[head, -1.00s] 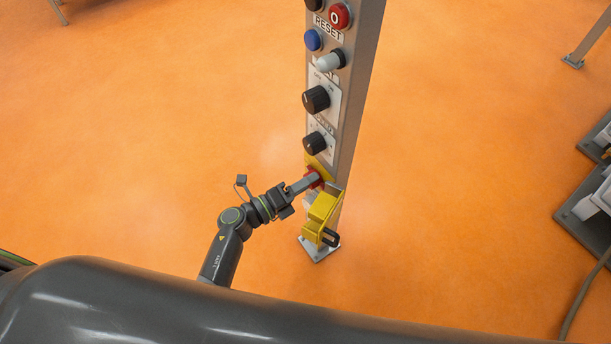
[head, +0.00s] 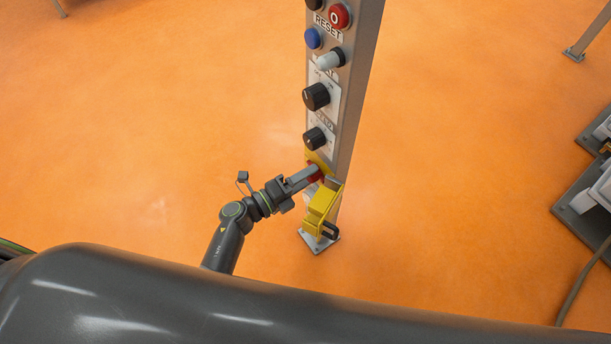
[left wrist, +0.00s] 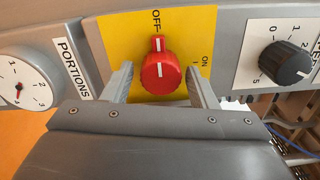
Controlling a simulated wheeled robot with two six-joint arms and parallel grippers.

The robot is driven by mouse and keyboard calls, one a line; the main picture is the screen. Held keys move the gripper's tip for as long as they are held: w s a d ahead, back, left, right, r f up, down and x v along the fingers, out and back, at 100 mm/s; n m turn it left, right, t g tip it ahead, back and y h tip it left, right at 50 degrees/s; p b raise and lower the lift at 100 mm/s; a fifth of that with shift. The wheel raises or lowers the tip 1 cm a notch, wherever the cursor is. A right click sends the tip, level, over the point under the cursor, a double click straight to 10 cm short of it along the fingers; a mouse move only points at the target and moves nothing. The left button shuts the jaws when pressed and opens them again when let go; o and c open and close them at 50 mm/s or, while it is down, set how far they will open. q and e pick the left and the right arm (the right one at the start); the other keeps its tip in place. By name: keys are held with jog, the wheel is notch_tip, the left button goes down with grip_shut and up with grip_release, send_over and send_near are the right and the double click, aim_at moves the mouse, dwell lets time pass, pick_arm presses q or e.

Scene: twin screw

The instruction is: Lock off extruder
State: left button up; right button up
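The red rotary knob (left wrist: 160,73) sits on a yellow plate (left wrist: 118,32) marked OFF and ON. Its white line points to OFF in the left wrist view. In the head view the knob (head: 316,171) is partly hidden by my left gripper (head: 309,174). In the left wrist view the fingers of my left gripper (left wrist: 161,88) stand on either side of the knob, with gaps on both sides. A yellow hinged-looking cover (head: 321,203) is mounted just below the knob, with a dark padlock-like piece (head: 330,230) at its lower end. My right gripper is not in view.
The grey control post (head: 357,85) carries black knobs (head: 316,96), a white switch (head: 331,58), a blue button (head: 313,38) and a red button (head: 339,15) above. A PORTIONS dial (left wrist: 19,92) is beside the yellow plate. Orange floor around the post is clear.

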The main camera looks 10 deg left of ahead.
pick_arm(q)
jog(key=shift+o, duration=0.3)
jog(key=b+v, duration=0.2)
jog(key=v, duration=1.5)
jog(key=shift+b, duration=0.4)
jog(key=shift+s+a, duration=0.1)
jog(key=shift+a, duration=0.1)
jog(key=s+a+f+n+y, duration=0.2)
jog(key=a+f+n+y, duration=0.4)
jog(key=f+n, duration=0.4)
jog(key=s+a+f+n+y, duration=0.1)
jog(key=a+f+n+y, duration=0.6)
jog(key=f, duration=0.5)
jog(key=s+d+f+n+g, duration=0.1)
jog(key=s+f+n+g, duration=0.4)
jog(key=s+f, duration=0.3)
jog(key=s+d+f+n+g, duration=0.1)
jog(key=s+f+n+g, duration=0.5)
jog(key=s, duration=1)
notch_tip(320, 180, down, 2)
jog(key=shift+s+d+f+n+g+y+p, duration=0.2)
jog(key=shift+s+d+n+g+y+p, duration=0.15)
jog(key=shift+n, duration=0.45)
